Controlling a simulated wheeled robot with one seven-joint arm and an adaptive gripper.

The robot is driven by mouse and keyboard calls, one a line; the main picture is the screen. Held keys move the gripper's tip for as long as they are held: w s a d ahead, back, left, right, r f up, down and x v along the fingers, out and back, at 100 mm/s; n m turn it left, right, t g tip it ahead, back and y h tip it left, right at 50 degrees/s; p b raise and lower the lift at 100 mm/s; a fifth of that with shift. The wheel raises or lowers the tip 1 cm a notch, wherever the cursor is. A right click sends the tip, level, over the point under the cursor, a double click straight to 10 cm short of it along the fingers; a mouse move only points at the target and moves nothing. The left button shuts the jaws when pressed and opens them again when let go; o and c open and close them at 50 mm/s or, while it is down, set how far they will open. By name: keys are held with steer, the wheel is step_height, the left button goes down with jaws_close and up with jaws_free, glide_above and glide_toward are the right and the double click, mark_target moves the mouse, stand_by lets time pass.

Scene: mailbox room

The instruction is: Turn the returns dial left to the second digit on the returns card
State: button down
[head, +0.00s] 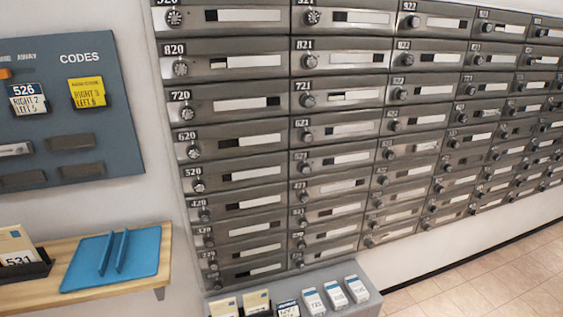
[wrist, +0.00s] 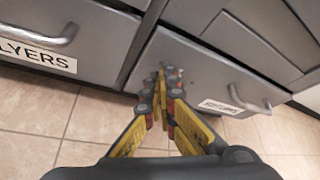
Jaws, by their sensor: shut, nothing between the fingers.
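Under CODES on the blue-grey board (head: 60,110), a yellow card (head: 87,92) reads something like "RIGHT 3, LEFT 6"; its heading is too small to read surely. A blue-and-white card (head: 28,98) reads 526, with "RIGHT 2" and "LEFT 5". I cannot tell from the headings which is the returns card. Many round dials sit on the mailbox doors, such as one at 720 (head: 187,112); none is legibly marked returns. My gripper (wrist: 162,77) shows only in the wrist view, shut and empty, in front of a grey drawer (wrist: 200,72).
A wooden shelf (head: 135,282) holds a blue tray (head: 140,250) and a dark holder with a card reading 531. A grey ledge (head: 372,308) below the mailboxes carries several cards. A drawer labelled FLYERS (wrist: 40,55) is beside my gripper. Tiled floor (head: 500,275) is clear at right.

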steer(key=s+d, duration=0.2)
steer(key=s, duration=0.4)
steer(key=shift+d+p, duration=0.15)
steer(key=shift+p, duration=0.3)
